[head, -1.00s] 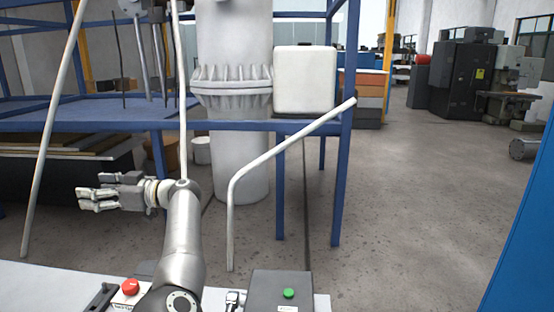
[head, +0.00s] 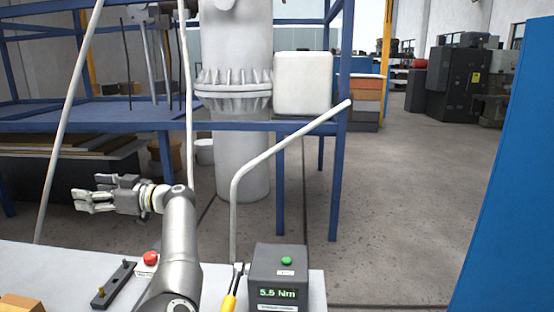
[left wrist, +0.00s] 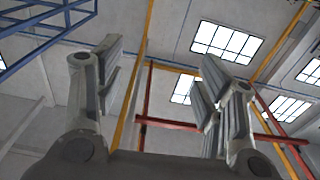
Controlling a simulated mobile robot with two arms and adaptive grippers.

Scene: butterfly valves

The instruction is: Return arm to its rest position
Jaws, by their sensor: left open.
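My left gripper (head: 97,196) is raised in the air at the left of the head view, its fingers pointing left. The arm rises from the bottom of the picture and bends at the elbow. In the left wrist view the two fingers of the gripper (left wrist: 160,85) stand wide apart with nothing between them. Behind them are only the ceiling, skylights and beams. My right gripper is not in any view.
A light bench top (head: 65,260) at the bottom bears a black box with a green button (head: 278,270) reading 5.5 Nm, a yellow-handled tool (head: 231,292) and a red button (head: 150,258). Behind stand a pale bent rail (head: 285,148), a blue frame (head: 338,190) and a large flanged pipe (head: 236,50).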

